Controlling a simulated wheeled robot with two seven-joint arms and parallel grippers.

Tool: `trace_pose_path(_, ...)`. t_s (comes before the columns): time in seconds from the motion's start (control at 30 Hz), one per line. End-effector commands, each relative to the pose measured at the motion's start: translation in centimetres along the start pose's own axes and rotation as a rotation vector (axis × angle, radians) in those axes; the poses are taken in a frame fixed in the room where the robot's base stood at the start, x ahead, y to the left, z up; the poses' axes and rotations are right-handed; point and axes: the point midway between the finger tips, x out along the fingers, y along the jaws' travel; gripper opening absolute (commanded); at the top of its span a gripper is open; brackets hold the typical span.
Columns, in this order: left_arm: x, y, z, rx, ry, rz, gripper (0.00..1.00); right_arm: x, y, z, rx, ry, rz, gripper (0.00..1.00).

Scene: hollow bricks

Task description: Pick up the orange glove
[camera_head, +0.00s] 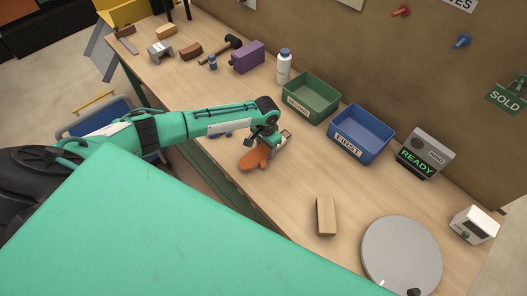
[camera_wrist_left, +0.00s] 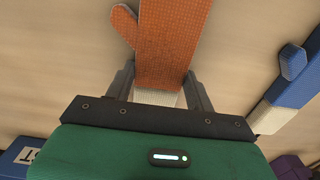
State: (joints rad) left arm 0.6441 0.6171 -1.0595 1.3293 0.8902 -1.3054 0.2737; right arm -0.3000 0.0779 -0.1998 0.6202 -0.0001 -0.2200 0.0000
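The orange glove (camera_head: 255,159) is near the table's front edge, below my left gripper (camera_head: 275,142) in the head view. In the left wrist view the orange glove (camera_wrist_left: 170,45) points away from my left gripper (camera_wrist_left: 160,88). Its pale cuff (camera_wrist_left: 155,97) lies between the two fingers, which are spread about as wide as the cuff. I cannot tell whether the fingers press on the cuff or only stand beside it. I cannot tell whether the glove still rests on the table. My right gripper is not in view.
A blue glove (camera_wrist_left: 293,75) lies beside it. A green bin (camera_head: 311,97) and a blue bin labelled FIRST (camera_head: 361,134) stand behind. A wooden block (camera_head: 326,216) and a grey round plate (camera_head: 401,257) are to the right. Several tools and a white bottle (camera_head: 284,68) are farther left.

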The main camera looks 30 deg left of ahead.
Motion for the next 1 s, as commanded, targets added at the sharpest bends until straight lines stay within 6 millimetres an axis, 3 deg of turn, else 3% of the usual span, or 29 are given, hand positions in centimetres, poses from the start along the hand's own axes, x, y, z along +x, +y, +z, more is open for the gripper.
trace_pose_path(0.37,-0.4,0.0,0.0,0.000,0.001,0.000,0.30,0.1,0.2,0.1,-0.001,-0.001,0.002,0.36)
trace_pose_path(0.57,-2.5,0.0,-0.1,0.000,0.003,0.001,0.30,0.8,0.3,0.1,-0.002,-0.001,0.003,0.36)
trace_pose_path(1.0,-14.5,-0.1,-0.1,0.002,0.005,-0.001,0.30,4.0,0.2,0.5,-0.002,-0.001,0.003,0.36)
